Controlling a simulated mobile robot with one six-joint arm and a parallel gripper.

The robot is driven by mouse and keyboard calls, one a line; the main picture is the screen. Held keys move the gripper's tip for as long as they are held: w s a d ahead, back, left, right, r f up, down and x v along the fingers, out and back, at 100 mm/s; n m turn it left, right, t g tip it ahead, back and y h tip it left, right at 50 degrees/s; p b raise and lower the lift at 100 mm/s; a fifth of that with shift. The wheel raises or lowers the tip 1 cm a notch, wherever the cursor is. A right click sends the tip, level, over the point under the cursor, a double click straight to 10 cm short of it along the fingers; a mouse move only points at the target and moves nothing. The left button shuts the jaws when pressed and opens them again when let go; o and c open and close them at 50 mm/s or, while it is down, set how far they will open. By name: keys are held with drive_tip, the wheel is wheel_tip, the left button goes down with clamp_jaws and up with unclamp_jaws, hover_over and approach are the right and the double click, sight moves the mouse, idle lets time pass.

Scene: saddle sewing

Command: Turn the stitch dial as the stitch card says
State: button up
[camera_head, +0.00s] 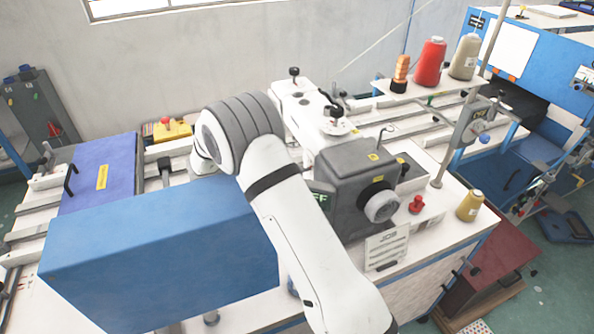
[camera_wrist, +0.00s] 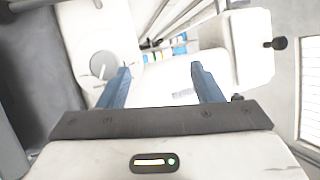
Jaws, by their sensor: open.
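My gripper (camera_wrist: 160,68) shows in the wrist view with its two blue fingers apart and nothing between them. A round pale disc with a thin line across its face (camera_wrist: 100,65) sits on a white machine body, left of the left finger and apart from it; it looks like a dial, but I cannot tell if it is the stitch dial. In the head view, a grey round knob (camera_head: 382,206) juts from the dark housing of the sewing machine (camera_head: 348,180). A white card (camera_head: 386,248) stands below it, its small print unreadable. My arm hides the gripper there.
A red knob (camera_head: 416,204) and a yellow thread cone (camera_head: 469,205) stand right of the machine. Several thread spools stand on a rack (camera_head: 430,92) behind. A large blue cover (camera_head: 160,250) fills the left front. Green letters beside the housing are partly hidden by my arm.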

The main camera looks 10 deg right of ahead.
drive_tip(key=s+d+m+g+p, duration=0.1)
drive_tip(key=d, duration=0.1)
drive_tip(key=s+d+f+m+g+h, duration=0.1)
drive_tip(key=d, duration=0.2)
drive_tip(key=s+d+f+g+p, duration=0.1)
drive_tip(key=s+d+g, duration=0.1)
drive_tip(key=d, duration=0.1)
drive_tip(key=shift+d+f+m+h+p, duration=0.2)
drive_tip(key=shift+m+h+p, duration=0.1)
drive_tip(key=shift+m+h, duration=0.1)
drive_tip(key=shift+w+d+f, duration=0.15)
drive_tip(key=shift+d+f, duration=0.1)
drive_tip(key=shift+d, duration=0.2)
